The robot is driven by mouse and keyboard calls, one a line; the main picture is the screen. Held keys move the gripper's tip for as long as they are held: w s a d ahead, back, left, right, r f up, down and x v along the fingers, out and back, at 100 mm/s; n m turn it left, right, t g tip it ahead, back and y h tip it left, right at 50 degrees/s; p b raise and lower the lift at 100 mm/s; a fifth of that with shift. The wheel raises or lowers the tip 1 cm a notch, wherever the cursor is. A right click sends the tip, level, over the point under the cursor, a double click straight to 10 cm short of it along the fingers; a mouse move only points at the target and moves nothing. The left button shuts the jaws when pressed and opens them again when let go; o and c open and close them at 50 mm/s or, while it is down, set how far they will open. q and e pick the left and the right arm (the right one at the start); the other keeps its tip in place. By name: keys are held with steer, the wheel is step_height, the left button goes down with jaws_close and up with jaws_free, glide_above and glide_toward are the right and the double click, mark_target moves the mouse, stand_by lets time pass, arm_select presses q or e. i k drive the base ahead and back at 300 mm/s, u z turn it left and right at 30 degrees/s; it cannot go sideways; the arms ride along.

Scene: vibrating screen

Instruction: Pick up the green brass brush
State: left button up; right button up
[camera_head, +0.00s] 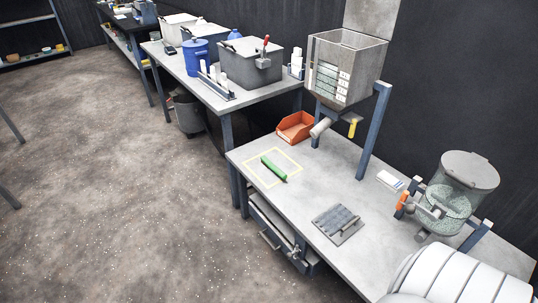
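The green brass brush (273,169) lies on the grey worktable (320,190), inside a yellow outlined square (288,154) near the table's left end. It lies at a slant and nothing covers it. Its bristles are too small to make out. Neither of my grippers shows in the head view, so nothing of mine is seen near the brush.
An orange bin (296,127) stands behind the brush, below a grey hopper (345,68) on blue legs. A flat metal plate with a handle (338,224) lies to the right. A clear vessel (452,190) stands farther right. Floor (130,190) is open at left.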

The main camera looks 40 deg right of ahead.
mark_target(266, 161)
steer(key=z, duration=0.45)
steer(key=i, duration=0.85)
steer(key=z, duration=1.35)
steer(key=i, duration=0.6)
steer(key=z, duration=0.6)
